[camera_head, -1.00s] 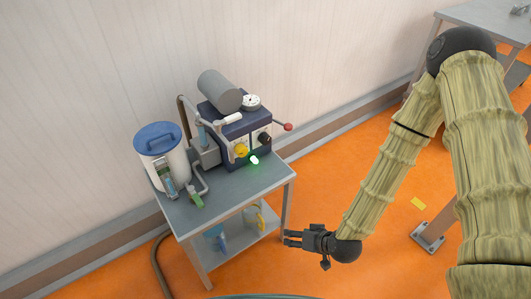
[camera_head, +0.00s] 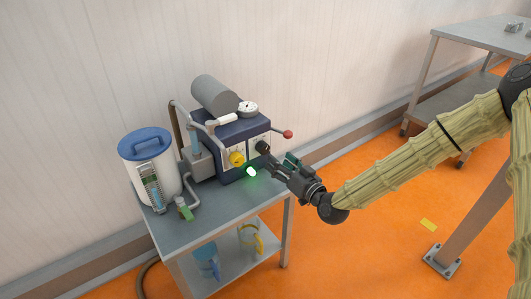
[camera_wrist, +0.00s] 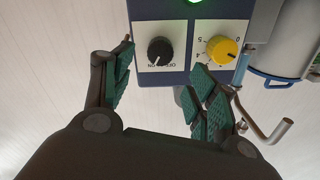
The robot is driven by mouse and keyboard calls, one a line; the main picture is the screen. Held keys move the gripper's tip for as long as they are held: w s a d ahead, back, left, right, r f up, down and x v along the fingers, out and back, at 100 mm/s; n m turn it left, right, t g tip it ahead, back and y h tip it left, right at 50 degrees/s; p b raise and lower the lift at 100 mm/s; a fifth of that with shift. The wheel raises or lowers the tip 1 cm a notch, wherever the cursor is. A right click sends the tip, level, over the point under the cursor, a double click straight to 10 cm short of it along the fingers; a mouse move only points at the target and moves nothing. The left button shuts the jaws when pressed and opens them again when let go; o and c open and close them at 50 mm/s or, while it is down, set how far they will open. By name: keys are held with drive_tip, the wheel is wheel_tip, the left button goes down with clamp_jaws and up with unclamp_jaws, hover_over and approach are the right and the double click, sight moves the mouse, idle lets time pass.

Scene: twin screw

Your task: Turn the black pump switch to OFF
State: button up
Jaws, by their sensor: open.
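The black pump switch (camera_head: 262,147) is a round knob on a pale panel at the right of the blue pump unit's front. In the wrist view, which is upside down, the black switch (camera_wrist: 160,50) has OFF and ON lettering by its edge; I cannot surely tell which its pointer marks. My gripper (camera_head: 268,162) is at the unit's front, close to the switch. In the wrist view my gripper (camera_wrist: 166,78) is open, with its green-padded fingers spread to either side below the knob. No contact with the knob shows.
A yellow knob (camera_head: 236,158) with a number scale sits beside the switch. A glowing green light (camera_head: 251,171) is near my fingers. A red-ended lever (camera_head: 288,134) sticks out to the right. A blue-lidded white container (camera_head: 150,165) stands left on the grey table (camera_head: 215,225).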

sight(265, 150)
drive_tip(key=b+x, duration=0.1)
drive_tip(key=x, duration=0.7)
drive_tip(key=shift+w+a+f, duration=0.1)
drive_tip(key=shift+w+a, duration=0.1)
drive_tip(key=shift+w, duration=0.05)
drive_tip(key=shift+c, duration=0.3)
drive_tip(key=c, duration=1)
